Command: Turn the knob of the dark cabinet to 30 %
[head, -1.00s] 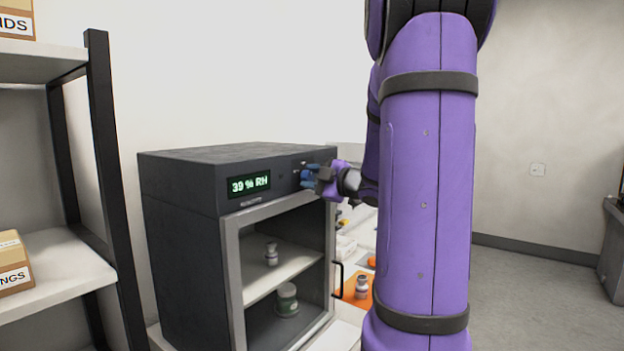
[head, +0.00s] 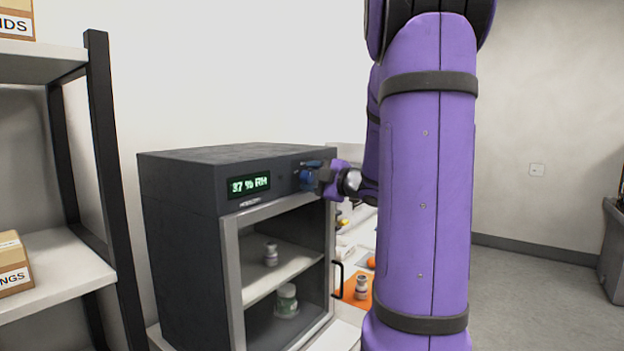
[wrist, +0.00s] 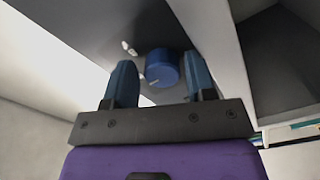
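The dark cabinet (head: 180,215) stands left of my arm, with a lit green display (head: 249,186) that reads about 37 % RH, slightly blurred. Its blue knob (wrist: 162,68) shows in the wrist view between the two blue fingers of my gripper (wrist: 157,72), with a pale pointer mark on its face. In the head view my gripper (head: 311,177) is at the upper right of the cabinet front and mostly hides the knob.
The cabinet's framed front (head: 232,270) shows a small jar (head: 271,255) on the inner shelf and a green-labelled jar (head: 286,301) below. Another jar (head: 361,287) stands on an orange mat to the right. A shelf rack (head: 105,150) is at left.

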